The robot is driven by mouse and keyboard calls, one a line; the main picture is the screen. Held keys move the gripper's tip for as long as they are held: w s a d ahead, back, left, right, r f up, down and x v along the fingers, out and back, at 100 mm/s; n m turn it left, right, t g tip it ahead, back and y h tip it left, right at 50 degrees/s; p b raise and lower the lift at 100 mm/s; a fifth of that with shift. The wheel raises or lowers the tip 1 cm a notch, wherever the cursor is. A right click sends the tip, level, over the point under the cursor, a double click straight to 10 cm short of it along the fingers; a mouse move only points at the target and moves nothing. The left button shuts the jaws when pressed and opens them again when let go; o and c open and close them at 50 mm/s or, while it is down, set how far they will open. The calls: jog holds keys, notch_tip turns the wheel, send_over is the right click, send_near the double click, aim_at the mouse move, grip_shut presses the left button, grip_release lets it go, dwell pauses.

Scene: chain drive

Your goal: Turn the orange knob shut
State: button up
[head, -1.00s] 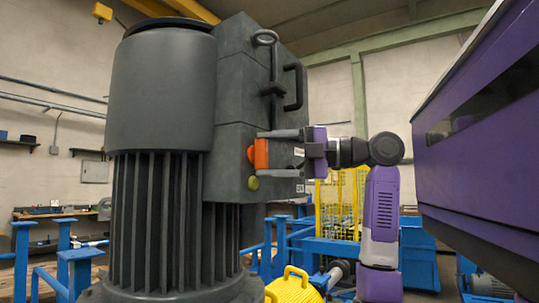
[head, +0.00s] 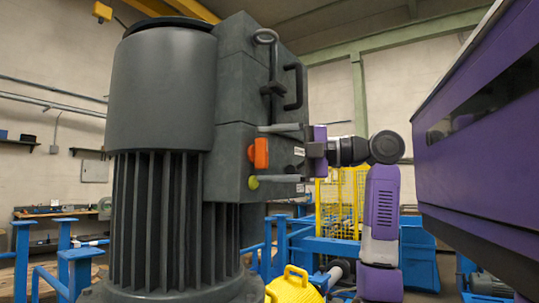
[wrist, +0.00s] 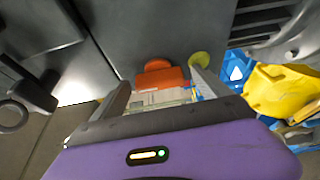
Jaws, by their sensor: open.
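The orange knob (head: 261,153) sits on the side face of the dark grey box (head: 236,190) on the large motor. Its grip bar looks upright in the head view. The knob also shows in the wrist view (wrist: 163,78), between and just past the fingertips. My gripper (head: 272,154) is open, with one finger above the knob and one below it. Clear gaps show between the fingers and the knob. My gripper also shows at the bottom of the wrist view (wrist: 160,84).
A yellow-green round button (head: 253,182) sits just below the knob, close to the lower finger. A dark handle (head: 295,87) and a lever with a ring end (head: 267,38) are above. A yellow object (head: 293,286) and blue frames stand below.

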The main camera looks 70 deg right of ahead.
jog(key=s+d+b, duration=0.1)
jog(key=s, duration=0.6)
jog(key=shift+s, duration=0.35)
jog(key=shift+d, duration=0.1)
